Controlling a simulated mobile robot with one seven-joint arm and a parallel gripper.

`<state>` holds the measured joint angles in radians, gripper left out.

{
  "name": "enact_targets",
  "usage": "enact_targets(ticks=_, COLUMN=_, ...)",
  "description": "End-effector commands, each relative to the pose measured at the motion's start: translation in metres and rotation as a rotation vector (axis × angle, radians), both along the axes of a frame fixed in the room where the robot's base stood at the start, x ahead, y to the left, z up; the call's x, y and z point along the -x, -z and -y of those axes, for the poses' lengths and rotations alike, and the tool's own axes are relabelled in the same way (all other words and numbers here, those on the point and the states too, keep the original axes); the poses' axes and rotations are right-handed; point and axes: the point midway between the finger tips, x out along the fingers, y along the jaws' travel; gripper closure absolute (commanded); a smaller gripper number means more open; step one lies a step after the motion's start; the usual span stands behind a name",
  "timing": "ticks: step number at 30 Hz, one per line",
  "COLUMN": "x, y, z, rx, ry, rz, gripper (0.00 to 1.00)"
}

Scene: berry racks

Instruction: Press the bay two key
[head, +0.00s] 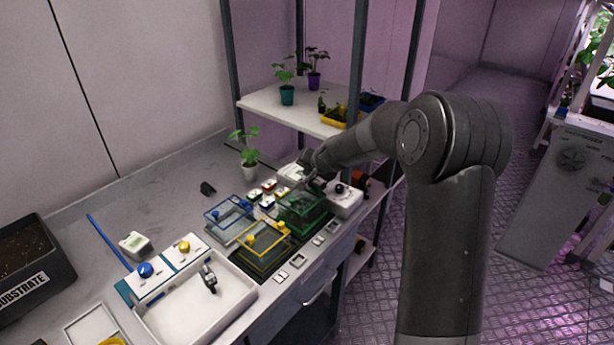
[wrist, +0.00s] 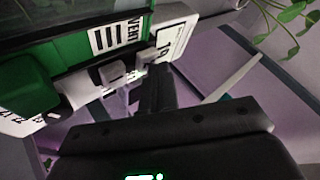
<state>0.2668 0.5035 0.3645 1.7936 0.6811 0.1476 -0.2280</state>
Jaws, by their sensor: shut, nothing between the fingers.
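A white control unit (head: 292,173) stands at the back right of the bench in the head view. The wrist view shows a unit close up with a green panel (wrist: 85,48) marked "VENT", a green block (wrist: 27,85) and small pale keys, one (wrist: 112,73) left of my fingers and one (wrist: 147,54) at their tips. I cannot read which key is bay two. My gripper (wrist: 157,72) is shut and empty, its tips very close to the keys; I cannot tell if they touch. In the head view my gripper (head: 308,163) is partly hidden by my arm.
A white box with a black knob (head: 344,194) stands right of the unit. Green (head: 302,215), yellow (head: 262,243) and blue (head: 229,217) framed bins sit in front. A potted plant (head: 248,160) is close behind, below a shelf (head: 270,106). A white tray (head: 180,325) lies front left.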

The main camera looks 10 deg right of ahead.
Motion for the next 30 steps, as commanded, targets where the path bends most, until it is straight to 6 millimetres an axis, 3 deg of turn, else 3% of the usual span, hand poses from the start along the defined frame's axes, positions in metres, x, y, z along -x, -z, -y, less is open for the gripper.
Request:
enact_targets(ticks=20, x=0.000, y=0.003, z=0.000, rx=0.000, ry=-0.001, rz=-0.001, gripper=1.00)
enact_targets(ticks=30, x=0.000, y=-0.009, z=0.000, rx=0.001, ry=-0.001, rz=0.000, gripper=1.00)
